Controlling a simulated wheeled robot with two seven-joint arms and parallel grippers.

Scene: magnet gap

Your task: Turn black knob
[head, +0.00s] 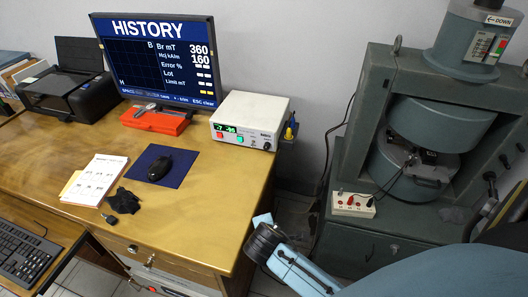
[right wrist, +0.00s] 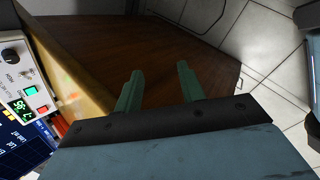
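A small black knob (head: 267,146) is on the right of the front panel of a white meter box (head: 250,112), which stands on the desk. The knob also shows at the left edge of the right wrist view (right wrist: 10,56). My right gripper (right wrist: 158,84) is open and empty, its two green fingers apart in front of the dark brown side of the desk. It is clear of the knob, which lies left of the fingers in the wrist view. In the head view my right arm comes in at the lower right and its fingertips cannot be made out. My left gripper is not in view.
The desk (head: 215,205) holds a monitor (head: 150,60), red case (head: 155,122), printer (head: 65,85), mouse (head: 153,168) and papers (head: 95,178). A large green-grey magnet machine (head: 375,120) stands to the right, with a small white terminal box (head: 352,204) on it. A cable hangs in the gap between.

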